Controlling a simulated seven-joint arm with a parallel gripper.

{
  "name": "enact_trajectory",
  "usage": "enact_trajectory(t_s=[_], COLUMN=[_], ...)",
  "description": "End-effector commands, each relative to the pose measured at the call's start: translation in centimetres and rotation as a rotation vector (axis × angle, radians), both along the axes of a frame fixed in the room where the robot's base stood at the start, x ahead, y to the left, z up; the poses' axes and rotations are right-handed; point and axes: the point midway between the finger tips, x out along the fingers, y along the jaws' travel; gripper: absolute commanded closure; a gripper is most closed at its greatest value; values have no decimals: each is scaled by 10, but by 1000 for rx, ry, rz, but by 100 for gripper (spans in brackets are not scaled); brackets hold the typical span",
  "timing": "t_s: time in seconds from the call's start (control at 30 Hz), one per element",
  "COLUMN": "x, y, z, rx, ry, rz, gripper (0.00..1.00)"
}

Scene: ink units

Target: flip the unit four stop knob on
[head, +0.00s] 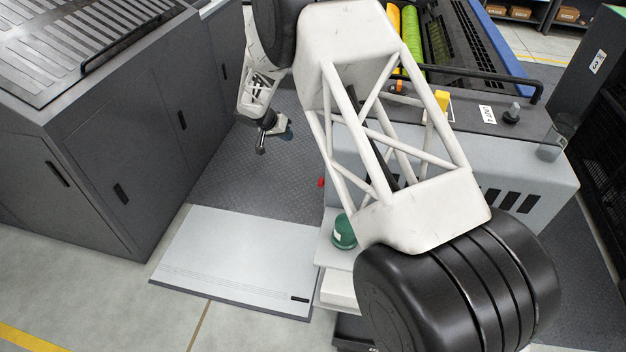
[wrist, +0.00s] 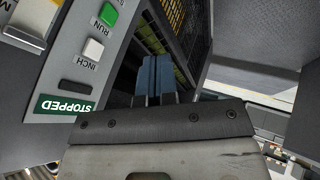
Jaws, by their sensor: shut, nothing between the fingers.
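My gripper (wrist: 155,78) shows its two blue fingers close together in the wrist view, shut and empty, beside a grey control panel (wrist: 45,85). The panel carries a green RUN button (wrist: 109,14), a white INCH button (wrist: 93,48) and a green STOPPED sign (wrist: 67,105). A pale raised part (wrist: 33,19) is cut off at the upper left; I cannot tell if it is the stop knob. In the head view my gripper (head: 286,134) hangs in the gap between two machines, and the panel's face is not visible.
A dark cabinet (head: 150,130) stands left of the gap. A pale platform (head: 235,255) lies below. A green-lidded item (head: 344,233) sits near my arm.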

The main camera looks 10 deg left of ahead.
Motion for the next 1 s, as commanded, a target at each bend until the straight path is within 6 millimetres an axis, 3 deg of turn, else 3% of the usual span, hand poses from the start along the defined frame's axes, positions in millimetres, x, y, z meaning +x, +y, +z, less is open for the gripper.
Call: enact_trajectory(t_s=[0.03,0.2,0.5,0.7,1.0], x=[-1,0,0,0,0], y=[0,0,0,0,0], z=[-18,-66,-135,-157,-162], rx=[-2,-2,0,-1,0], ry=[4,3,1,1,0], rz=[0,0,0,0,-1], gripper=[100,100,100,100,100])
